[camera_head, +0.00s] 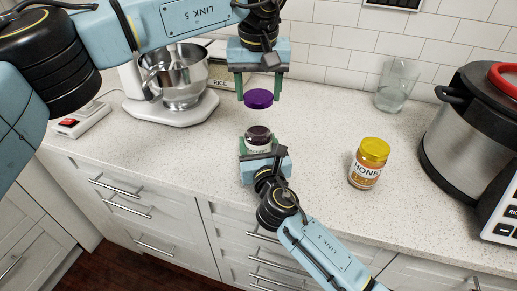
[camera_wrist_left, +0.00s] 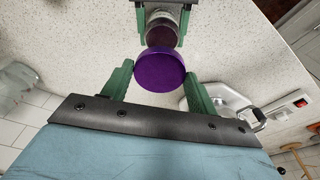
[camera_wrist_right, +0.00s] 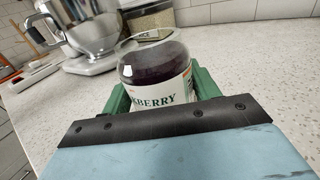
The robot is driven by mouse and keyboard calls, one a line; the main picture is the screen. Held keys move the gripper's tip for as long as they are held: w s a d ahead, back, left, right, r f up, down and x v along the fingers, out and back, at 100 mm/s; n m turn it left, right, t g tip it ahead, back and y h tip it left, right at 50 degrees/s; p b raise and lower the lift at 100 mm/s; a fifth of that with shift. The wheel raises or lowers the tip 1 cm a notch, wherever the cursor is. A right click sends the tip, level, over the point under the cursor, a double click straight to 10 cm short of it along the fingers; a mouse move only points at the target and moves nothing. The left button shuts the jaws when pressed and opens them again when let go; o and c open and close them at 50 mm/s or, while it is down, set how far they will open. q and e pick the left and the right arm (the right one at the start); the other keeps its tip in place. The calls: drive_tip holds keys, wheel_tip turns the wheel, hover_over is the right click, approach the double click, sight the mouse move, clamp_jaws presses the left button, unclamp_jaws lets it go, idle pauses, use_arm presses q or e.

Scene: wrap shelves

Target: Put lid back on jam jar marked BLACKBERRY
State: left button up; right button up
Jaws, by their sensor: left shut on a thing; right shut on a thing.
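The purple lid (camera_head: 258,99) is held flat between the fingers of my left gripper (camera_head: 258,97). It hangs a little above and behind the open jam jar (camera_head: 258,135), apart from it. The lid also shows in the left wrist view (camera_wrist_left: 160,70), with the jar (camera_wrist_left: 161,30) beyond it. My right gripper (camera_head: 262,155) is shut on the jar, which stands upright and holds dark jam. In the right wrist view the jar's label (camera_wrist_right: 160,97) reads "KBERRY", its left part hidden.
A honey jar with yellow lid (camera_head: 368,163) stands to the right. A glass (camera_head: 397,86) and a large cooker (camera_head: 470,125) are farther right. A stand mixer (camera_head: 178,80) and a RICE container (camera_head: 222,77) are at the back left. The counter (camera_head: 320,135) is clear between the jars.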

drive_tip(key=c, duration=0.5)
use_arm(q)
hover_over(258, 129)
drive_tip(key=shift+s+f, duration=0.15)
drive_tip(key=shift+f, duration=2.35)
drive_tip(key=shift+f, duration=0.1)
drive_tip(key=shift+f, duration=0.8)
drive_tip(key=shift+f, duration=0.55)
use_arm(e)
clamp_jaws()
use_arm(q)
drive_tip(key=m+h, duration=0.1)
drive_tip(key=m, duration=0.5)
drive_tip(key=shift+a+m, duration=0.1)
drive_tip(key=shift+m, duration=0.2)
